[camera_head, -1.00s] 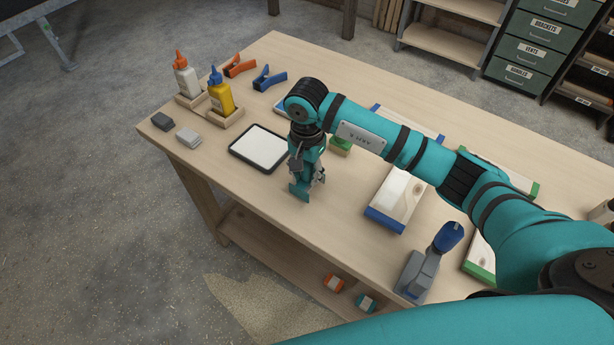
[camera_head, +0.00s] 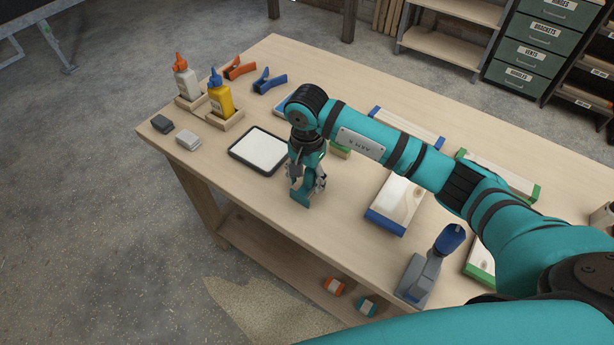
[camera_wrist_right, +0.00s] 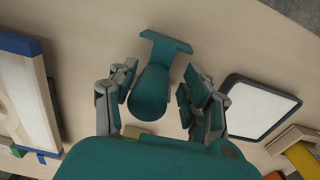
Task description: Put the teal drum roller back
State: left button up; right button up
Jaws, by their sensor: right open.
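A teal T-shaped tool with a rounded body, which I take to be the drum roller (camera_wrist_right: 152,92), is between the fingers of my right gripper (camera_wrist_right: 152,100) in the right wrist view. The fingers are open, one on each side, with a clear gap on the right side. In the head view my right gripper (camera_head: 308,184) is low over the workbench (camera_head: 240,205), and the teal foot of the roller (camera_head: 300,199) shows just below it. Most of the roller is hidden there by the gripper. My left gripper is not in view.
A dark-rimmed white tray (camera_head: 240,158) lies left of the gripper. Glue bottles (camera_head: 221,97), clamps (camera_head: 270,80) and grey blocks (camera_head: 188,140) are at the left end. A blue-ended board (camera_head: 399,200) and a grey tool with a blue knob (camera_head: 428,265) are to the right.

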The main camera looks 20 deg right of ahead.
notch_tip(320, 180, up, 11)
jog(key=b, duration=0.4)
jog(key=shift+w+f, duration=0.1)
jog(key=shift+f, duration=0.05)
jog(key=shift+r, duration=0.75)
